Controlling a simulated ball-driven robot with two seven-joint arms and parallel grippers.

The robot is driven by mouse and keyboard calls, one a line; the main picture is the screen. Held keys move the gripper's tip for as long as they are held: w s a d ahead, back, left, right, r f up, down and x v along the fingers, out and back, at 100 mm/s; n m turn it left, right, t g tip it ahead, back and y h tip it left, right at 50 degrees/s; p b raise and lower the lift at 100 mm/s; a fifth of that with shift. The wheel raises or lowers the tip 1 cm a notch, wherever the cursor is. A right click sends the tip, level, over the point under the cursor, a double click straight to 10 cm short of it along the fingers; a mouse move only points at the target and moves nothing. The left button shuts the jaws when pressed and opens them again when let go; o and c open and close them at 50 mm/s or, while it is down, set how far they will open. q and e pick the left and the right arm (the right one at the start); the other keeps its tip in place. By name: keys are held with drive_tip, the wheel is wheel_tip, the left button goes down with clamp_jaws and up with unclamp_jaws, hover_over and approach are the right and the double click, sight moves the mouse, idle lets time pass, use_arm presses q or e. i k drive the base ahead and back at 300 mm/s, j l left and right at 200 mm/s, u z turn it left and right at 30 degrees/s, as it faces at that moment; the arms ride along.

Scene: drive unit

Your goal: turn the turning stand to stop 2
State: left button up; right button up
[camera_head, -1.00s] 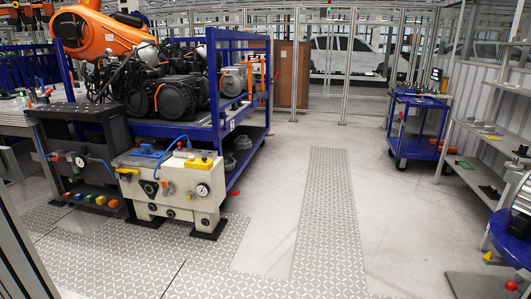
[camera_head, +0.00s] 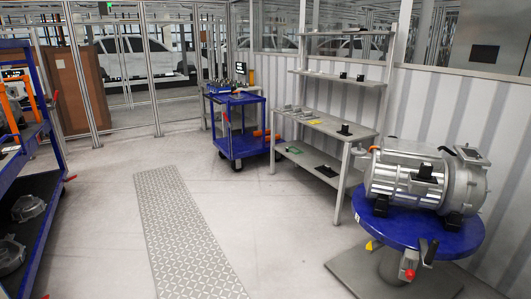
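The turning stand (camera_head: 390,228) is at the right. It has a round blue top on a grey pedestal over a dark floor plate. A silver motor-like drive unit (camera_head: 400,176) lies on the blue top, held among black blocks. A dark crank or lever with a red knob (camera_head: 409,272) hangs at the front edge of the top. A yellow pointer (camera_head: 372,245) shows below the rim at the left. I cannot read any stop numbers. Neither of my grippers is in view.
A grey shelf bench (camera_head: 325,125) stands behind the stand along the ribbed wall. A blue cart (camera_head: 238,125) is left of it. A blue rack (camera_head: 38,170) stands at the left edge. The floor between, with a patterned strip (camera_head: 185,235), is clear.

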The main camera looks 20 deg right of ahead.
sight(440, 221)
drive_tip(key=i+z, duration=0.25)
drive_tip(key=z, duration=0.15)
drive_tip(key=i+z, duration=0.25)
drive_tip(key=z, duration=0.15)
drive_tip(key=i+j+z, duration=0.2)
drive_tip(key=z, duration=0.2)
drive_tip(key=i+j+z, duration=0.2)
drive_tip(key=z, duration=0.2)
drive_tip(key=i+j+z, duration=0.25)
drive_tip(key=z, duration=0.15)
drive_tip(key=i+j+z, duration=0.1)
drive_tip(key=i, duration=0.2)
drive_tip(key=i+j+z, duration=0.15)
drive_tip(key=i, duration=0.1)
